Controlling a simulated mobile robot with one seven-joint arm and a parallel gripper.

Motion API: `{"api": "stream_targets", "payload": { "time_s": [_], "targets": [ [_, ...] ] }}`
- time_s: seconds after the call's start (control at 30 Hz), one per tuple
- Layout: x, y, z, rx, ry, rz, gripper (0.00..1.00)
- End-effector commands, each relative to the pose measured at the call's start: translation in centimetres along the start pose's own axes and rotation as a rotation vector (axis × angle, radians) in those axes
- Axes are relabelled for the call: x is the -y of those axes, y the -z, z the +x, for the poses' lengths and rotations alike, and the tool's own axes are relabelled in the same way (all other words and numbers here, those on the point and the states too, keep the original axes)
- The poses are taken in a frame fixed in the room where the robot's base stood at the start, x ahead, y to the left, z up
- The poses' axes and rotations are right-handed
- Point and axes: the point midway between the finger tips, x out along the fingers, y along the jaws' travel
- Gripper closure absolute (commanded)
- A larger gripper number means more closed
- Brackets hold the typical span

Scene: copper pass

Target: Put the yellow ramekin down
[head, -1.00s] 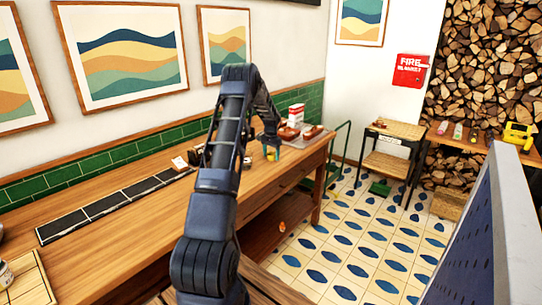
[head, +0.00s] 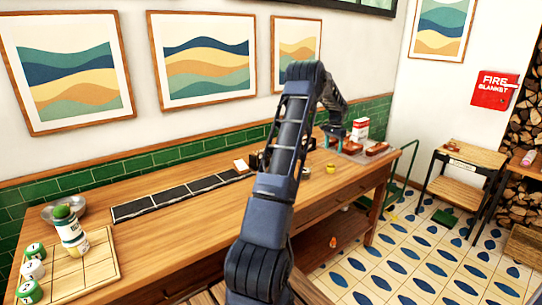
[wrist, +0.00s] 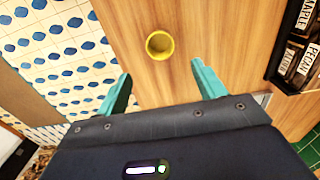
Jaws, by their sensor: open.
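The yellow ramekin (head: 331,168) stands upright on the wooden counter (head: 215,215), near its front edge, in the head view. In the wrist view the ramekin (wrist: 160,46) shows from above, empty, on bare wood. My gripper (head: 334,141) is above the counter, just behind the ramekin in the head view. In the wrist view my gripper (wrist: 160,74) has its two teal fingers spread wide with nothing between them. The ramekin lies beyond the fingertips, apart from both.
A long black labelled strip (head: 180,197) lies along the back of the counter. Brown dishes (head: 376,149) and a red-and-white carton (head: 360,128) stand at the far end. Bare wood surrounds the ramekin.

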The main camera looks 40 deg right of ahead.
Motion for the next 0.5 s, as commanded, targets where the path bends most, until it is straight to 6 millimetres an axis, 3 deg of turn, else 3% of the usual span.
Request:
{"api": "stream_targets", "payload": {
  "time_s": [0.13,0.23,0.5],
  "targets": [
    [0.9,-1.2,-1.2,-0.006,0.006,-0.022,0.31],
    [2.7,-3.9,-3.3,-0.015,0.016,-0.069,0.31],
    [7.5,-15.2,-10.8,-0.048,0.056,-0.258,0.31]
  ]
}}
